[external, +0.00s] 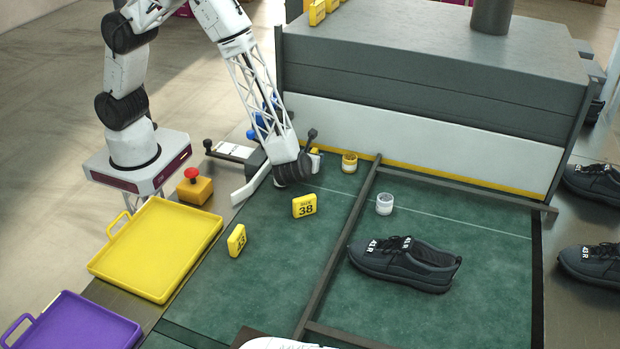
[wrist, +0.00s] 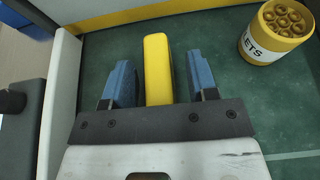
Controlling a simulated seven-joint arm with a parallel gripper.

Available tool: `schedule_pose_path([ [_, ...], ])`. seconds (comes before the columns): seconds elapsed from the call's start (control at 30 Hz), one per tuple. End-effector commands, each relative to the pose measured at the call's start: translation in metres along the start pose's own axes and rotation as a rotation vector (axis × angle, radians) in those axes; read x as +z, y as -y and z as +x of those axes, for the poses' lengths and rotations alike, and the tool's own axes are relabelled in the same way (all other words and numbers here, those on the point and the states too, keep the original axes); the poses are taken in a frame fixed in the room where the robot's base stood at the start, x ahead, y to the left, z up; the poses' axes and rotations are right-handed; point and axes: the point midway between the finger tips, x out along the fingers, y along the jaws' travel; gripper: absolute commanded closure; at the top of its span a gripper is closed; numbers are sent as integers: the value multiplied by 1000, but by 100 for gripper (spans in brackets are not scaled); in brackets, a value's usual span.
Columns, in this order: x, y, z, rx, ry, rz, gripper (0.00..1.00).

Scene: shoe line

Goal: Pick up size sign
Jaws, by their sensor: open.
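In the wrist view my gripper (wrist: 159,62) is open. Its two blue fingers stand on either side of a yellow block (wrist: 158,72), seen edge-on from above and probably a size sign. A gap shows between the block and each finger. In the external view my wrist covers this block and most of the fingers, at the back left of the green surface. A yellow size sign marked 38 (external: 304,206) stands in front of my gripper. Another yellow sign (external: 237,240), turned sideways and seemingly marked 43, stands nearer the yellow tray.
A yellow eyelet cup (external: 349,163) stands right of my gripper; it also shows in the wrist view (wrist: 277,30). A white guide (external: 251,184) lies left. A dark rail (external: 338,248) separates the signs from a black shoe (external: 403,264) and a white cup (external: 384,204).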

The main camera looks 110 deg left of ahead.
Motion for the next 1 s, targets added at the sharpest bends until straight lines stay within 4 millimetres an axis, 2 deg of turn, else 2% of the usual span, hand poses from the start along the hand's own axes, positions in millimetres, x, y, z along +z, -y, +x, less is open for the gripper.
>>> schedule_pose_path([
  [0.23,0,0,0,0,0,0,48],
  [0.57,0,0,0,0,0,0,99],
  [1.0,5,0,-2,0,0,-1,100],
])
